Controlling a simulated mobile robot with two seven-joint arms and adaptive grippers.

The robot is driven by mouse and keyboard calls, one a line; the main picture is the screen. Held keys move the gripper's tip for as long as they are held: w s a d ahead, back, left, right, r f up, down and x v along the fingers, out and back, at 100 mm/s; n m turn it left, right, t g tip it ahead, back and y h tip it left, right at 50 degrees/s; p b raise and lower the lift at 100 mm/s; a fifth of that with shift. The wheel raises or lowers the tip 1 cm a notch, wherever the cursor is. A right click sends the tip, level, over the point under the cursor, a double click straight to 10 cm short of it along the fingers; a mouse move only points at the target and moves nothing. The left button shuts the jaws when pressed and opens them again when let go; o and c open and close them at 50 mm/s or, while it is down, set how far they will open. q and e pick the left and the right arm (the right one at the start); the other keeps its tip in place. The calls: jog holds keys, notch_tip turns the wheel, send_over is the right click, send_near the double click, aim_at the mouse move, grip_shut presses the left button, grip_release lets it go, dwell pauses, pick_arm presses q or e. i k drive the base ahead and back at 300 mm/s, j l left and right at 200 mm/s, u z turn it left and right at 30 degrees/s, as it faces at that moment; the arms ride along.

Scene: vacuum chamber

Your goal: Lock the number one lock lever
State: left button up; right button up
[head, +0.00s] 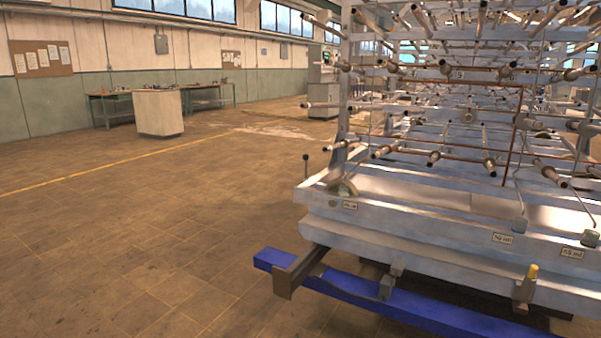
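A large metal rack frame (420,232) fills the right side of the head view. A thin upright lever with a dark knob (306,163) stands at its near left corner. A part with a yellow top (532,272) sits low on the front at the right. Small labels mark the front beam: one at the left (350,205), one right of centre (503,239) and one at the far right (571,253). Their print is too small to read surely, so I cannot tell which part is the number one lock lever. Neither gripper shows.
A blue beam (370,303) runs low along the rack's front, with a metal bracket (298,270) jutting forward. Many rods stick out of the rack above. The tiled floor (130,230) at left is open. A pale cabinet (158,112) stands farther back by the wall.

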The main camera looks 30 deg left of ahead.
aim_at(306, 157)
jog(key=j+z, duration=0.1)
jog(key=j, duration=1.7)
jog(key=j+z, duration=0.15)
jog(key=j, duration=1.6)
jog(key=j+z, duration=0.15)
jog(key=j, duration=0.75)
jog(key=k+j, duration=0.15)
jog(key=j, duration=0.75)
jog(key=i+j, duration=0.2)
jog(key=j, duration=0.2)
jog(key=i+j, duration=0.15)
jog(key=j, duration=0.2)
jog(key=i+j+z, duration=0.1)
jog(key=j, duration=0.3)
jog(key=i+j, duration=0.25)
jog(key=j, duration=0.15)
jog(key=i+j+z, duration=0.1)
jog(key=j, duration=0.25)
jog(key=i+j, duration=0.2)
jog(key=j, duration=0.2)
jog(key=i+j, duration=0.15)
jog(key=j, duration=0.3)
jog(key=l+z, duration=0.05)
